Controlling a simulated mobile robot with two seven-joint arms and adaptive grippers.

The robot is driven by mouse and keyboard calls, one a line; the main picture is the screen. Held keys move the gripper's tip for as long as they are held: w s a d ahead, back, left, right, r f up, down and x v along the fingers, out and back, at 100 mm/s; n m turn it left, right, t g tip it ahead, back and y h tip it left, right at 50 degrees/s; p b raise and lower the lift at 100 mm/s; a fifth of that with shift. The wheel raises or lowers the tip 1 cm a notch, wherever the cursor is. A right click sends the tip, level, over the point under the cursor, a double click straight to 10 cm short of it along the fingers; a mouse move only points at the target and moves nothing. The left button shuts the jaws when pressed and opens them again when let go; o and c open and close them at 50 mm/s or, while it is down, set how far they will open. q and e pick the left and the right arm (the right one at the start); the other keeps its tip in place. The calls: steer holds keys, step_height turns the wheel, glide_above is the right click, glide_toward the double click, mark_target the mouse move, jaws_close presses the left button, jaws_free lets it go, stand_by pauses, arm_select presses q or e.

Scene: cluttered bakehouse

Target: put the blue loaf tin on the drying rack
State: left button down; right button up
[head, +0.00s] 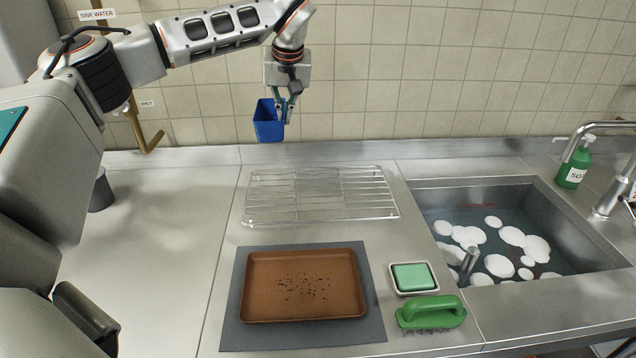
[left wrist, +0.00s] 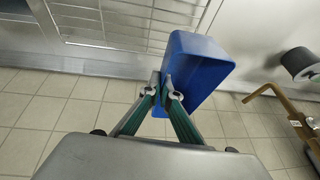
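The blue loaf tin (head: 268,121) is held in the air above the back of the counter, near the tiled wall. My left gripper (head: 286,112) is shut on the tin's wall. In the left wrist view the tin (left wrist: 205,62) hangs tilted between the fingertips (left wrist: 166,86). The wire drying rack (head: 318,196) lies bare on the counter, below and in front of the tin. Part of the rack (left wrist: 120,22) also shows in the left wrist view. My right gripper is not in view.
A brown baking tray (head: 303,286) with dark crumbs lies on a grey mat (head: 232,335) in front of the rack. A green sponge in a dish (head: 414,277) and a green brush (head: 431,313) lie beside it. A sink (head: 590,240) with suds is at right. The left counter is mostly clear.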

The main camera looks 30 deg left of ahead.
arm_select(q)
steer(key=shift+w, duration=0.15)
steer(key=shift+a+f, duration=0.1)
steer(key=shift+f, duration=0.15)
step_height(320, 180, down, 20)
steer(key=shift+r, duration=0.35)
steer(key=c, duration=2.3)
jaws_free()
